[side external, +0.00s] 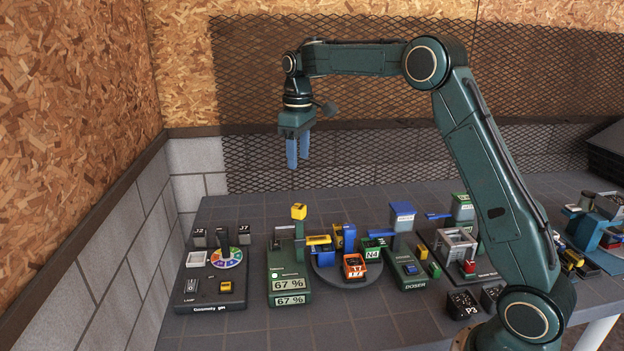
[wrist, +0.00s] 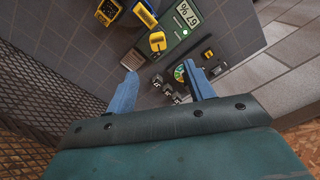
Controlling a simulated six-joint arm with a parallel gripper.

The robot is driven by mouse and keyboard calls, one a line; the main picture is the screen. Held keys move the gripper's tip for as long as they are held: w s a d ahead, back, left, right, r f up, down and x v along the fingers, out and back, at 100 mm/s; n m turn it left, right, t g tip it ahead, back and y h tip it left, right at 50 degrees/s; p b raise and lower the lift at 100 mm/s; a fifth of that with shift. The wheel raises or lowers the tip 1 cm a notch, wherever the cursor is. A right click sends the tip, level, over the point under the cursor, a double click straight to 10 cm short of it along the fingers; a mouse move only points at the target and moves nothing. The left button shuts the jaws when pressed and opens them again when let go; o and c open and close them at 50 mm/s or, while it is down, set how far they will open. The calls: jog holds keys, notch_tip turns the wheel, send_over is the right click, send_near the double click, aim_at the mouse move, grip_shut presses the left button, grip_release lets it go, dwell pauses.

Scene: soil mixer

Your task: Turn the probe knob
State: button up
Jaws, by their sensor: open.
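My gripper (side external: 297,160) is open and empty, with its blue fingers pointing down well above the table. It also shows in the wrist view (wrist: 163,82), with the fingers spread apart. A green meter (side external: 281,277) with two 67 % displays sits on the table below; its display also shows in the wrist view (wrist: 187,15). A yellow knob (side external: 226,287) sits on the pH unit. No label tells which is the probe knob.
The pH unit (side external: 207,302) with a coloured dial stands left of the meter. A round turntable (side external: 330,279) with several bins and the green doser (side external: 413,284) stand to the right. A mesh panel (side external: 255,170) and walls close off the back.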

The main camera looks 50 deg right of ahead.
aim_at(299, 207)
jog(key=shift+w+d+f, duration=0.25)
jog(key=shift+w+f, duration=0.1)
jog(key=shift+f, duration=0.05)
jog(key=shift+f, duration=0.1)
notch_tip(299, 207, down, 14)
jog(key=shift+r, duration=0.2)
dwell(0.4)
jog(key=c, duration=1)
